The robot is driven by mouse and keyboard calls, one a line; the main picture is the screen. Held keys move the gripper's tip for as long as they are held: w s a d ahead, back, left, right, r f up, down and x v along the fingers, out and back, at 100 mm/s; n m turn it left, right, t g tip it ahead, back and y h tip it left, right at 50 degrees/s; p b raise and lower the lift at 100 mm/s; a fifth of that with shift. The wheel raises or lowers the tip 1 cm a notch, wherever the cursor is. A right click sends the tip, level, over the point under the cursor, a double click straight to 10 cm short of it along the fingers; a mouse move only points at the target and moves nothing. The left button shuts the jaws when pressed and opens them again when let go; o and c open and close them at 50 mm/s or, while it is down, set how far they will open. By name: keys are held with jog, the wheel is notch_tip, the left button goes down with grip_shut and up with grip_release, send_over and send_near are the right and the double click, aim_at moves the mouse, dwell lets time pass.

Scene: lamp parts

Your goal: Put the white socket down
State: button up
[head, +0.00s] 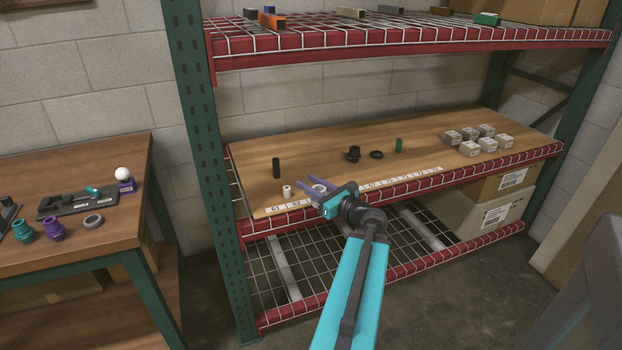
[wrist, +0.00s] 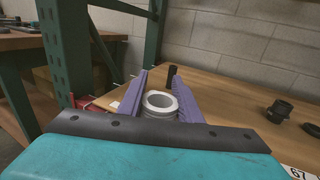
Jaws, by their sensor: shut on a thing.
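In the wrist view, the white socket (wrist: 160,103), a ring-topped ribbed cylinder, stands upright between the two fingers (wrist: 159,80). The gripper is shut on it.
Black parts (head: 353,154), a green cylinder (head: 399,145) and small grey boxes (head: 470,148) are farther right. Number labels line the red front edge (head: 480,175). A green post (head: 190,90) is left.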

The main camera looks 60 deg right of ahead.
jog(key=w+d, duration=0.2)
jog(key=d, duration=0.2)
jog(key=w+d+f, duration=0.1)
jog(key=w+d, duration=0.2)
jog(key=d, duration=0.1)
jog(key=w+d, duration=0.3)
jog(key=d, duration=0.1)
jog(key=shift+w+d+f, duration=0.15)
jog(key=shift+d+f, duration=0.05)
jog(key=shift+d, duration=0.15)
jog(key=shift+f, duration=1.75)
jog(key=shift+f, duration=0.1)
jog(key=o, duration=1)
jog(key=shift+o, duration=0.2)
jog(key=v, duration=1.2)
jog(key=shift+a, duration=0.1)
